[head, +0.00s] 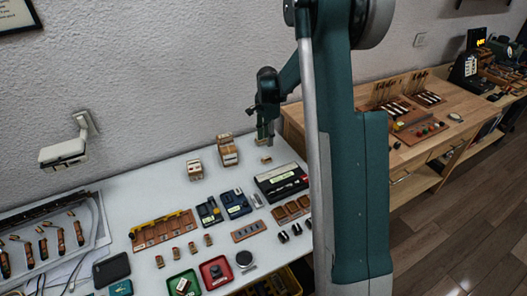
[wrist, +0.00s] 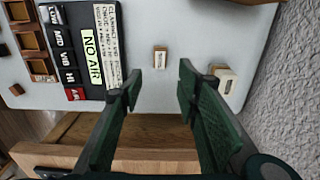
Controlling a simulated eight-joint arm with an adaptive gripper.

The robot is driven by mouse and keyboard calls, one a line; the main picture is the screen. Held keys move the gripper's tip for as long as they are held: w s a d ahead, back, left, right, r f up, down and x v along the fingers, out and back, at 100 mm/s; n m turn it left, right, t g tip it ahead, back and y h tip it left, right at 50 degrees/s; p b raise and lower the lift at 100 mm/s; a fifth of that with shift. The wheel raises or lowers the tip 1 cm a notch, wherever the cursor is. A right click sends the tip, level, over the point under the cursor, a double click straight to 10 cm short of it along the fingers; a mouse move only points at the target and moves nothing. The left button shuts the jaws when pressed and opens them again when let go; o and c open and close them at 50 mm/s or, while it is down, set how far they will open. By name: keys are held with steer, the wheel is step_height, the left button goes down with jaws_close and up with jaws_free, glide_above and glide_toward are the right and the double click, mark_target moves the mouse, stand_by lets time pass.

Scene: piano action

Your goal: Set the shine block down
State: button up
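My gripper (wrist: 158,88) is open, with nothing between its fingers in the wrist view. A small wooden block with a pale label (wrist: 160,57) lies on the white table beyond the fingertips, roughly in line with the gap; its text is too small to read. A larger wooden block with a white face (wrist: 226,84) stands to the right, beside the right finger. In the head view my gripper (head: 265,138) hangs over the table's back right corner, and the small block (head: 266,159) lies below it. I cannot tell which block is the shine block.
A black case labelled "NO AIR" (wrist: 92,48) lies left of the gripper. Wooden block stacks (head: 227,150) stand at the table's back. A wooden bench (head: 440,117) adjoins on the right, and a wall runs behind. Green (head: 183,281) and red (head: 215,272) trays sit in front.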

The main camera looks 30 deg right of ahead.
steer(key=s+a+r+n+t, duration=0.2)
steer(key=s+a+r+n, duration=0.2)
steer(key=s+a+r, duration=0.5)
steer(key=s+a+r+n+t, duration=0.1)
steer(key=s+a+r+n, duration=0.3)
steer(key=s+a+r, duration=0.5)
steer(key=s+a+r+n+t, duration=0.1)
steer(key=s+n, duration=0.4)
steer(key=s, duration=0.6)
steer(key=s+a+r+n+t, duration=0.1)
steer(key=s+a+n+t, duration=0.2)
steer(key=s, duration=0.8)
steer(key=shift+a+r+n, duration=0.2)
steer(key=shift+a+n, duration=0.8)
steer(key=shift+a, duration=0.5)
